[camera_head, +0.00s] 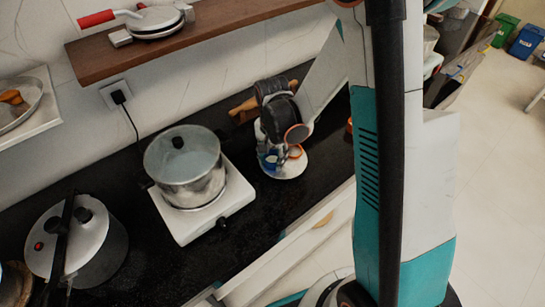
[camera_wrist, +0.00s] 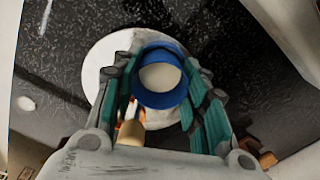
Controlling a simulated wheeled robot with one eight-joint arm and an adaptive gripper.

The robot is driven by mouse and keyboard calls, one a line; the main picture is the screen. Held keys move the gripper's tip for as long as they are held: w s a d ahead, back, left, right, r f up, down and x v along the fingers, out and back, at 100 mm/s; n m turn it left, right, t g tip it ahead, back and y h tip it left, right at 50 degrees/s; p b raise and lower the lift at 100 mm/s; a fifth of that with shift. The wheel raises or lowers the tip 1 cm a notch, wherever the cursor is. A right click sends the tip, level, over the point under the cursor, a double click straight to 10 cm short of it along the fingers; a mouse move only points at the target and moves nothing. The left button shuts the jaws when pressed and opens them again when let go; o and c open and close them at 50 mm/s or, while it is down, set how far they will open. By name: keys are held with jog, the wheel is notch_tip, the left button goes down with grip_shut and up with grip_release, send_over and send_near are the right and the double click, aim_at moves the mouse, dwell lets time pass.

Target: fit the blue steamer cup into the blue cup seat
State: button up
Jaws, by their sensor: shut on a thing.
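The blue steamer cup (camera_wrist: 160,98) shows in the wrist view as a blue ring around a pale round middle. My gripper (camera_wrist: 160,78) is shut on it, with one teal-padded finger on each side. The cup is over a white round base (camera_wrist: 98,58) on the dark counter. In the head view my gripper (camera_head: 276,148) points down at this base (camera_head: 291,171), and some blue (camera_head: 266,158) shows beside the fingers. I cannot pick out the blue cup seat from the cup, or tell whether they touch.
An orange ring (camera_head: 294,152) shows at the gripper. A lidded pot (camera_head: 187,182) stands on a white hot plate (camera_head: 187,229) to the left. A pressure cooker (camera_head: 101,247) stands farther left. A wooden shelf (camera_head: 200,35) is on the wall above the counter.

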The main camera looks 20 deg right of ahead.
jog(key=shift+s+f, duration=0.15)
jog(key=shift+f, duration=0.15)
jog(key=o, duration=0.6)
jog(key=shift+o, duration=1.4)
jog(key=shift+f, duration=0.1)
